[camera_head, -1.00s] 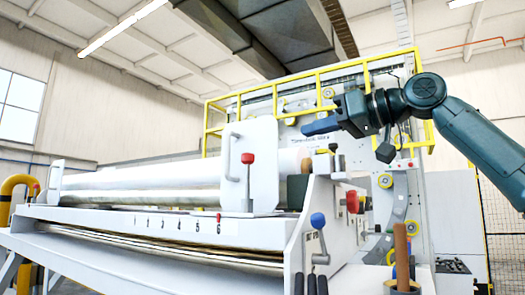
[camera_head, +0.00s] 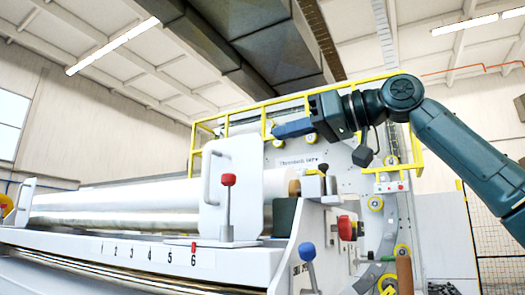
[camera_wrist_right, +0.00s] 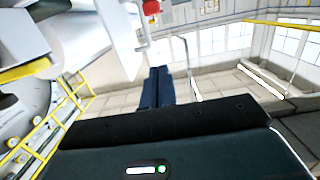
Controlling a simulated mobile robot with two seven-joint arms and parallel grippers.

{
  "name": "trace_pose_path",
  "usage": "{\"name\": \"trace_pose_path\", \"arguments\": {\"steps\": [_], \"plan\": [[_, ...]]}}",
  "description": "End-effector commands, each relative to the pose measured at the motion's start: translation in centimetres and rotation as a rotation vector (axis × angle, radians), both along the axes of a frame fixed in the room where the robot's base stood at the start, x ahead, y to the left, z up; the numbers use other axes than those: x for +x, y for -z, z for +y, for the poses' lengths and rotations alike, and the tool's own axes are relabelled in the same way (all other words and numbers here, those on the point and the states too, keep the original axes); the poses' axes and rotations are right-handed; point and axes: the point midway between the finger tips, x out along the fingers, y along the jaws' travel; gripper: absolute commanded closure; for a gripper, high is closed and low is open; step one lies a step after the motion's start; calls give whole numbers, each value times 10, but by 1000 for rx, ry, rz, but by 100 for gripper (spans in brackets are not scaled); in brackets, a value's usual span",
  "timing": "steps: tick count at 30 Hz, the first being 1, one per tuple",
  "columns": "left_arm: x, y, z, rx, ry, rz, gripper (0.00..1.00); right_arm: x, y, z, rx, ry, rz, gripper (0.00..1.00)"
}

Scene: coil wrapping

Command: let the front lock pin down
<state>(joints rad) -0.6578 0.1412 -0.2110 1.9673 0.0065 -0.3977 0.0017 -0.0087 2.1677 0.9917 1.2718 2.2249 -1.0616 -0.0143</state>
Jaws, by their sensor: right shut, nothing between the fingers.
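A pin with a red knob (camera_head: 228,180) stands upright on a grey stem beside the white end plate (camera_head: 238,160) at the front of the machine. I cannot tell for sure that it is the front lock pin, or how high it sits. My right gripper (camera_head: 280,131) is shut and empty, above and to the right of the red knob in the head view, apart from it. In the right wrist view its blue fingers (camera_wrist_right: 157,74) lie together, and a red knob (camera_wrist_right: 151,8) shows beyond them at the top. My left gripper is not in view.
A white roll (camera_head: 283,184) lies behind the end plate, with a metal roller (camera_head: 130,221) along the bed. A blue-knobbed lever (camera_head: 307,252) and another red knob (camera_head: 346,228) are at the right. A yellow railing (camera_head: 235,118) runs behind. Open air surrounds my gripper.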

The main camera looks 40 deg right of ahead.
Motion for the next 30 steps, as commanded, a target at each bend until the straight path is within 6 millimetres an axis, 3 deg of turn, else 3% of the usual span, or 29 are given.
{"name": "trace_pose_path", "arguments": {"steps": [14, 21, 30], "plan": [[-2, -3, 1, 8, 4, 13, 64, 88, 9, 36, -1, 0, 5, 100], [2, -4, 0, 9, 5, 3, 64, 90, 40, 36, 1, 0, 0, 100], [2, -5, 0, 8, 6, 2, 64, 91, 49, 37, 1, 0, 0, 100]]}}
